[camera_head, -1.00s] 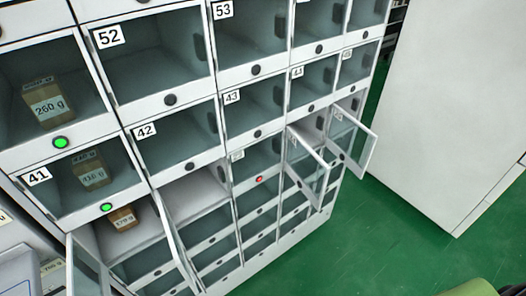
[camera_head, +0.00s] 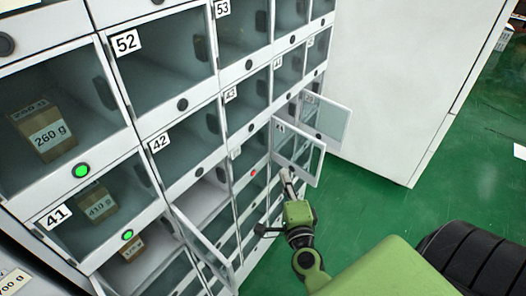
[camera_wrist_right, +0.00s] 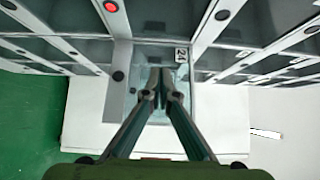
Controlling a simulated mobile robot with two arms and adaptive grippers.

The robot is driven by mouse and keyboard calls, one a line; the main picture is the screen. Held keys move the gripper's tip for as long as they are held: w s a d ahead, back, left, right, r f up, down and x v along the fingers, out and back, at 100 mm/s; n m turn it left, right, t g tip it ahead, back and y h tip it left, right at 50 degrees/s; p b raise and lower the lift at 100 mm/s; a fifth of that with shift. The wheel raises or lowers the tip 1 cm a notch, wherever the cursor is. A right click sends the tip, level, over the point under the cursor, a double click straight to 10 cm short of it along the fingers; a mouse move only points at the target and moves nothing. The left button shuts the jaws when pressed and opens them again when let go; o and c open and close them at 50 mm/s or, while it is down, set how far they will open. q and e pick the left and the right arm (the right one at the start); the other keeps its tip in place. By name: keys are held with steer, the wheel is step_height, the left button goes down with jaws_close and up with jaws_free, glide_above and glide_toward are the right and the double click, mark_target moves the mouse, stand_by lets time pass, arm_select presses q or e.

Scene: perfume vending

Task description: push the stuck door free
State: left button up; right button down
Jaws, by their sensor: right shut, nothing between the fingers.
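A wall of white lockers with glass doors fills the left of the head view. One door (camera_head: 307,157) right of the red-lit compartment stands open, swung outward; another open door (camera_head: 330,122) is behind it. A red light (camera_head: 253,173) glows on the locker to their left, and shows in the wrist view (camera_wrist_right: 110,6). My right gripper (camera_head: 286,172) is shut and empty, its tips close to the nearer open door. In the wrist view the shut fingers (camera_wrist_right: 160,74) point at a glass pane with a number label (camera_wrist_right: 181,55); contact cannot be told. My left gripper is not in view.
Boxes labelled by weight sit in lockers at the left, such as the 260 g box (camera_head: 43,130), with green lights below. Another door (camera_head: 203,243) hangs open low in front. A large white cabinet (camera_head: 400,80) stands right; green floor (camera_head: 370,205) lies between.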

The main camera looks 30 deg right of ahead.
steer(key=p, duration=0.2)
glide_toward(266, 141)
steer(key=w+d, duration=0.2)
steer(key=d, duration=0.2)
steer(key=w+a, duration=0.1)
steer(key=w, duration=0.2)
steer(key=shift+w+a, duration=0.1)
steer(key=shift+a, duration=0.3)
